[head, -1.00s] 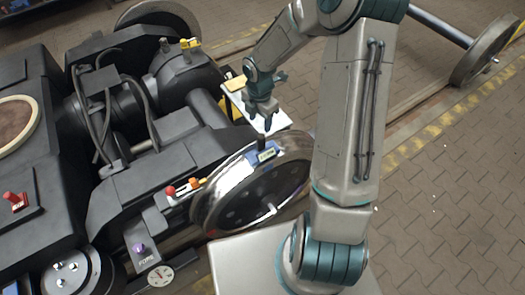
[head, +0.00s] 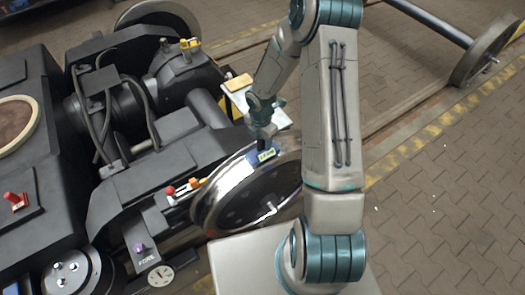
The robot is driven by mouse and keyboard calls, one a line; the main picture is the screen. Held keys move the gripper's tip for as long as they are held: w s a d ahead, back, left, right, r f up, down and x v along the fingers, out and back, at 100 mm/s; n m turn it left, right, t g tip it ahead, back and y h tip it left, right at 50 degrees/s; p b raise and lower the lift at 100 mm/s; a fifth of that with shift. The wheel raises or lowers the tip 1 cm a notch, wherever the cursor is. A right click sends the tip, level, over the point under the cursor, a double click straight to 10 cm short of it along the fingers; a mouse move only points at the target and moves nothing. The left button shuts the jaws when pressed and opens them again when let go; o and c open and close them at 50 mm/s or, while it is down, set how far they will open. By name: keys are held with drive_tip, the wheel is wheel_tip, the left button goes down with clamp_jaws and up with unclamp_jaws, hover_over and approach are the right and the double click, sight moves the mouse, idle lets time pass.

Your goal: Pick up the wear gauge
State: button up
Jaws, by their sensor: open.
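The wear gauge, a small blue device with a pale display (head: 265,156), sits on top of the shiny wheel rim (head: 225,188). My gripper (head: 264,142) is open and points down right above the gauge. Its fingertips are close to the gauge's upper edge. I cannot tell whether they touch it or reach around it, as the fingers are small and dark here.
A pale tray (head: 232,101) with a tan block (head: 239,82) lies just behind my gripper. The black bogie frame (head: 130,185) fills the left, with a red-knobbed lever (head: 171,190) beside the wheel.

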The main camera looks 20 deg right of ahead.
clamp_jaws()
